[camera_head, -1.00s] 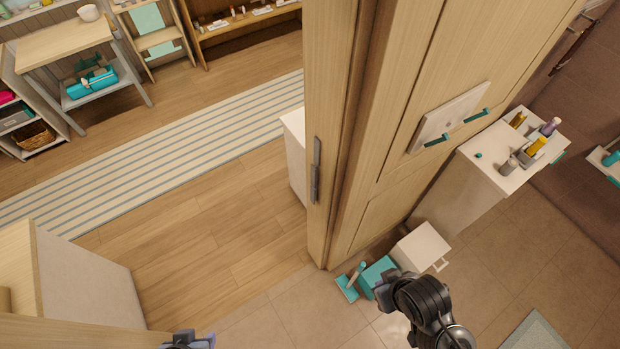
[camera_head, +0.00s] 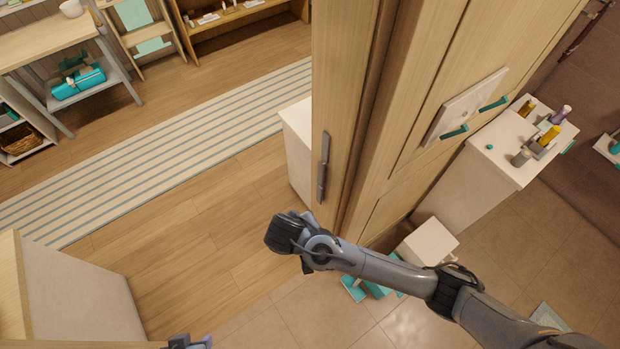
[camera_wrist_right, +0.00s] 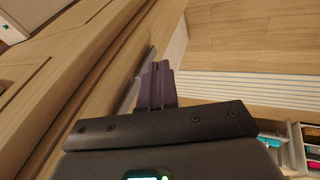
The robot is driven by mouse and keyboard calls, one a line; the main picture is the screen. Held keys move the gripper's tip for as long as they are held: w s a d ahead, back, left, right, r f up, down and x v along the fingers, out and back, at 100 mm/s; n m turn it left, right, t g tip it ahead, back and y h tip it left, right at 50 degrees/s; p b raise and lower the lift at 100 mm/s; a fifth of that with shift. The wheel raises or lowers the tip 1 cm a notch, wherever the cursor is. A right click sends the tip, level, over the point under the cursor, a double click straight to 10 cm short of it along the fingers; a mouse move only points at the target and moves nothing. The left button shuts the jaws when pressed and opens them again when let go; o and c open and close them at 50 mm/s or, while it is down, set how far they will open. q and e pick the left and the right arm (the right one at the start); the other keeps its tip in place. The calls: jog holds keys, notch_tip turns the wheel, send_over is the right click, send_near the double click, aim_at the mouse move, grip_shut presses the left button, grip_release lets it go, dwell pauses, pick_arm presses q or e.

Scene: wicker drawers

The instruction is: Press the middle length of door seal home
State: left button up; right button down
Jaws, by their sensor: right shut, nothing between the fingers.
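A dark brown strip, which looks like the door seal (camera_head: 366,100), runs down the inner corner of the wooden door frame (camera_head: 338,70); I cannot tell its separate lengths or whether any part stands proud. A grey metal plate (camera_head: 323,168) sits on the frame's edge. My right arm reaches in from the lower right, its wrist end left of the frame's lower part. In the right wrist view my right gripper (camera_wrist_right: 158,68) is shut and empty, its fingertips close to the plate in the picture; contact is unclear. Only a bluish piece, perhaps of my left arm, shows at the bottom edge.
A wooden panel with a white plate (camera_head: 465,105) and teal handles stands right of the frame. A white cabinet (camera_head: 490,165) with bottles is farther right. Open floor (camera_head: 190,240) lies left.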

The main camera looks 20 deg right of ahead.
jog(key=w+r+t, duration=0.2)
jog(key=w+r, duration=0.5)
jog(key=p, duration=0.1)
send_near(318, 177)
notch_tip(318, 177, down, 4)
jog(key=a, duration=0.3)
jog(key=shift+w+d+p, duration=0.3)
jog(key=shift+d+p, duration=0.05)
jog(key=shift+d, duration=0.35)
jog(key=shift+w+d+p, duration=0.35)
jog(key=shift+d, duration=0.3)
jog(key=shift+w+d+p, duration=0.3)
jog(key=shift+d+p, duration=0.05)
jog(key=shift+d, duration=0.35)
jog(key=shift+d+f, duration=0.1)
